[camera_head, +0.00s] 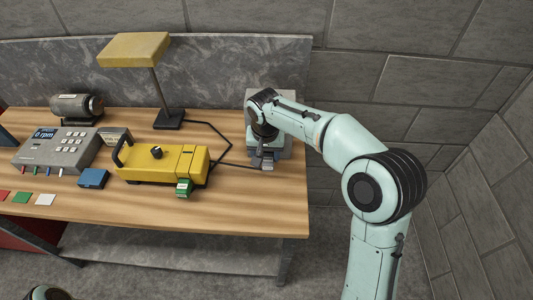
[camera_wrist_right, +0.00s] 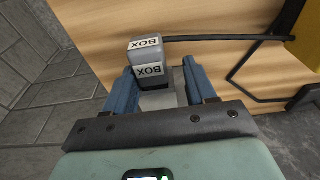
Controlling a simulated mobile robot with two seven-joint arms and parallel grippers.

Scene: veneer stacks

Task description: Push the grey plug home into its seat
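The grey plug (camera_wrist_right: 147,60) shows in the right wrist view as a small block with white BOX labels, a black cable leaving its right side. My right gripper (camera_wrist_right: 160,66) has its two blue fingers on either side of the plug's near end and a light grey surface. I cannot tell whether both fingers touch it. In the head view my right gripper (camera_head: 266,152) points down at the front of a grey housing (camera_head: 282,97), at the table's right end. The gripper and wrist cover much of the housing's front. The seat is hidden, and so is the plug's fit in it.
A yellow device (camera_head: 160,163) with a green plug (camera_head: 184,188) lies left of the gripper, with a black cable between. The lamp (camera_head: 134,50), grey meter (camera_head: 58,150) and blue block (camera_head: 93,178) are farther left. The front right of the wooden table (camera_head: 255,207) is clear.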

